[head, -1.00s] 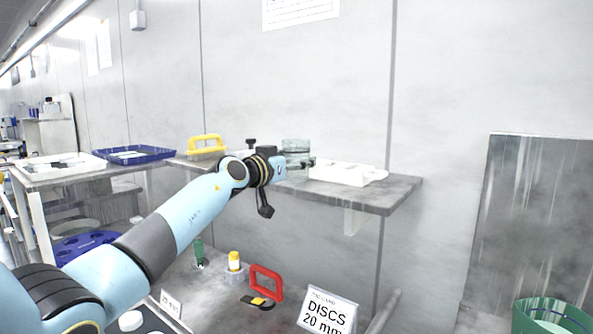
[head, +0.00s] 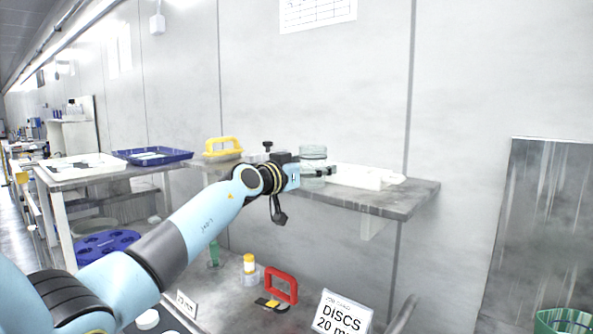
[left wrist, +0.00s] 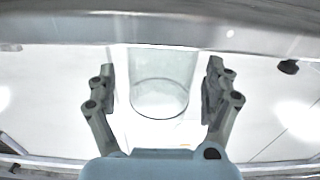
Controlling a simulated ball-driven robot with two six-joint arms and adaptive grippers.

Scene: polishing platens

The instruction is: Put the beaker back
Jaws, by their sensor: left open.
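The beaker (head: 313,153) is clear glass and stands at the wall shelf (head: 405,198), just beyond my left gripper (head: 318,171) in the head view. In the left wrist view the beaker (left wrist: 160,85) sits between the two spread fingers of the left gripper (left wrist: 160,88), with a gap on each side. The left gripper is open and does not grip the beaker. The arm hides part of the shelf around the beaker. My right gripper is not in view.
A white tray (head: 360,177) lies on the shelf right of the beaker, and a yellow handled tool (head: 222,150) to its left. A blue tray (head: 153,157) stands further left.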

